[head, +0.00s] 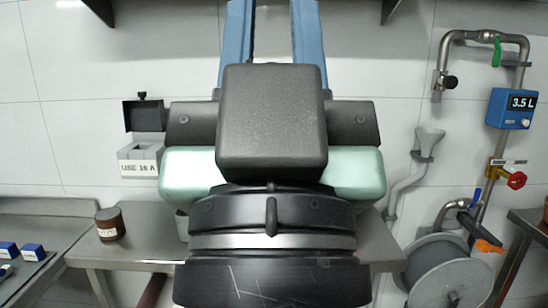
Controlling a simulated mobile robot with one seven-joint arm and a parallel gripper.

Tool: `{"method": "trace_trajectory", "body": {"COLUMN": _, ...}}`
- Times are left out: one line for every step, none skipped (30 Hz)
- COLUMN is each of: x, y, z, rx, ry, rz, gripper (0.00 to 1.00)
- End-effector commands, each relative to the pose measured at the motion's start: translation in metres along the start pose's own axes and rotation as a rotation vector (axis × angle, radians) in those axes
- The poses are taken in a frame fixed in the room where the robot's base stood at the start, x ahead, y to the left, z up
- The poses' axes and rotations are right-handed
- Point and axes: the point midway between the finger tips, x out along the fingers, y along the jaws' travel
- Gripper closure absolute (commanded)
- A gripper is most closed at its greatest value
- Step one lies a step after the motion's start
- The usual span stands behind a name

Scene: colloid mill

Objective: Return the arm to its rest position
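My gripper (272,12) fills the middle of the head view, seen from behind, with its black wrist at the bottom. Its two blue fingers point up and run out of the top edge, so the tips are cut off. The fingers stand apart, with bare wall showing between them, and nothing is seen held. The gripper and wrist hide the middle of the bench behind them.
A steel bench (125,250) with a brown jar (110,224) lies behind. Small blue boxes (32,252) sit at left. At right are pipes, a blue 3.5 L meter (511,108), a red valve (516,180) and a grey reel (447,280).

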Motion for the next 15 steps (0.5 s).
{"method": "trace_trajectory", "body": {"x": 0.025, "y": 0.000, "z": -0.023, "rx": 0.001, "ry": -0.002, "rz": 0.000, "gripper": 0.74}}
{"method": "trace_trajectory", "body": {"x": 0.032, "y": 0.000, "z": -0.029, "rx": 0.001, "ry": -0.002, "rz": 0.000, "gripper": 0.74}}
{"method": "trace_trajectory", "body": {"x": 0.041, "y": 0.000, "z": -0.037, "rx": 0.001, "ry": -0.003, "rz": 0.000, "gripper": 0.74}}
{"method": "trace_trajectory", "body": {"x": 0.048, "y": 0.000, "z": -0.044, "rx": 0.001, "ry": -0.004, "rz": 0.000, "gripper": 0.74}}
{"method": "trace_trajectory", "body": {"x": 0.055, "y": 0.000, "z": -0.050, "rx": 0.001, "ry": -0.004, "rz": 0.000, "gripper": 0.74}}
{"method": "trace_trajectory", "body": {"x": 0.064, "y": 0.000, "z": -0.058, "rx": 0.002, "ry": -0.005, "rz": 0.000, "gripper": 0.74}}
{"method": "trace_trajectory", "body": {"x": 0.070, "y": 0.000, "z": -0.064, "rx": 0.002, "ry": -0.005, "rz": -0.001, "gripper": 0.74}}
{"method": "trace_trajectory", "body": {"x": 0.076, "y": 0.000, "z": -0.069, "rx": 0.002, "ry": -0.006, "rz": -0.001, "gripper": 0.74}}
{"method": "trace_trajectory", "body": {"x": 0.083, "y": 0.000, "z": -0.075, "rx": 0.002, "ry": -0.006, "rz": -0.001, "gripper": 0.74}}
{"method": "trace_trajectory", "body": {"x": 0.088, "y": 0.000, "z": -0.080, "rx": 0.002, "ry": -0.006, "rz": -0.001, "gripper": 0.74}}
{"method": "trace_trajectory", "body": {"x": 0.092, "y": 0.000, "z": -0.084, "rx": 0.002, "ry": -0.007, "rz": -0.001, "gripper": 0.74}}
{"method": "trace_trajectory", "body": {"x": 0.097, "y": 0.000, "z": -0.088, "rx": 0.002, "ry": -0.007, "rz": -0.001, "gripper": 0.74}}
{"method": "trace_trajectory", "body": {"x": 0.100, "y": 0.000, "z": -0.091, "rx": 0.002, "ry": -0.007, "rz": -0.001, "gripper": 0.74}}
{"method": "trace_trajectory", "body": {"x": 0.103, "y": 0.000, "z": -0.093, "rx": 0.002, "ry": -0.007, "rz": -0.001, "gripper": 0.74}}
{"method": "trace_trajectory", "body": {"x": 0.105, "y": 0.000, "z": -0.095, "rx": 0.002, "ry": -0.008, "rz": -0.001, "gripper": 0.74}}
